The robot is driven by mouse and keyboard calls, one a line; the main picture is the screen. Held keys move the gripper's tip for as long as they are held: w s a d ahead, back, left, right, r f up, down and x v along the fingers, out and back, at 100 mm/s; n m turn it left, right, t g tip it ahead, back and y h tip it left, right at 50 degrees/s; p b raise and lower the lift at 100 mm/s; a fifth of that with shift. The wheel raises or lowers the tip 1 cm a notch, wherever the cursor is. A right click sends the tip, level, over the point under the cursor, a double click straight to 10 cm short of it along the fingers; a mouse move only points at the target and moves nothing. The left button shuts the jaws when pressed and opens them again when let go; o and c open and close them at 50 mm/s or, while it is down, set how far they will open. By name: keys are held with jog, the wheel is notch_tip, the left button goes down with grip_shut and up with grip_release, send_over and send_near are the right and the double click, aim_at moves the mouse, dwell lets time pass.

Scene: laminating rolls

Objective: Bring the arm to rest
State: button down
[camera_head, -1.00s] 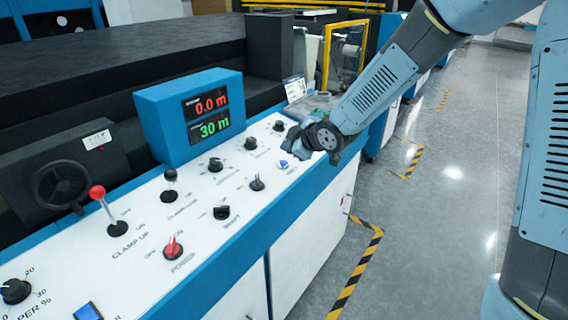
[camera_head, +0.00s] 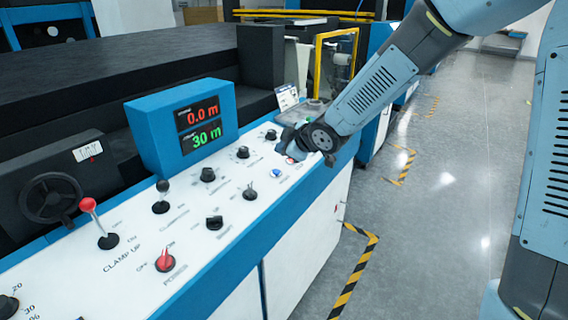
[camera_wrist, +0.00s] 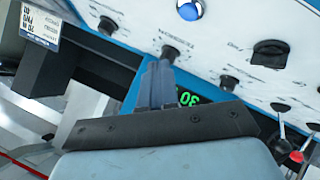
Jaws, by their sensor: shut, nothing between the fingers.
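My gripper (camera_head: 288,142) is at the far end of the white control panel (camera_head: 120,285), over or beside its last controls in the head view. Its fingers are partly hidden there by my wrist. In the wrist view my gripper (camera_wrist: 160,72) shows its two fingers together with nothing between them. The fingertips lie in front of a small dark knob in that picture; I cannot tell whether they touch it. My arm reaches in from the upper right.
The panel carries a red-knobbed lever (camera_head: 88,205), a red power knob (camera_head: 165,260), a blue button (camera_head: 276,173) and several black knobs. A blue display box (camera_head: 150,125) reads 0.0 m and 30 m. Grey floor (camera_head: 440,220) with yellow-black tape lies open at right.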

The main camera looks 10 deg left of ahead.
jog(key=s+d+r+m+h, duration=0.1)
jog(key=d+r+m+h, duration=0.15)
jog(key=d, duration=0.55)
jog(key=s+d+r+m+t+h, duration=0.15)
jog(key=d+r+m, duration=0.25)
jog(key=d, duration=0.4)
jog(key=s+d+r+m+h, duration=0.2)
jog(key=d+r+m+h, duration=0.15)
jog(key=d, duration=0.55)
jog(key=s+d+r+m+g, duration=0.1)
jog(key=s+d+r+m, duration=0.1)
jog(key=s+d+m, duration=0.2)
jog(key=s+d+r+m+g+h, duration=0.1)
jog(key=s+d+m, duration=0.3)
jog(key=s+d, duration=0.5)
jog(key=s+g, duration=0.1)
jog(key=s, duration=0.6)
jog(key=shift+s+d+r, duration=0.2)
jog(key=shift+d+r, duration=0.15)
jog(key=shift+d, duration=0.05)
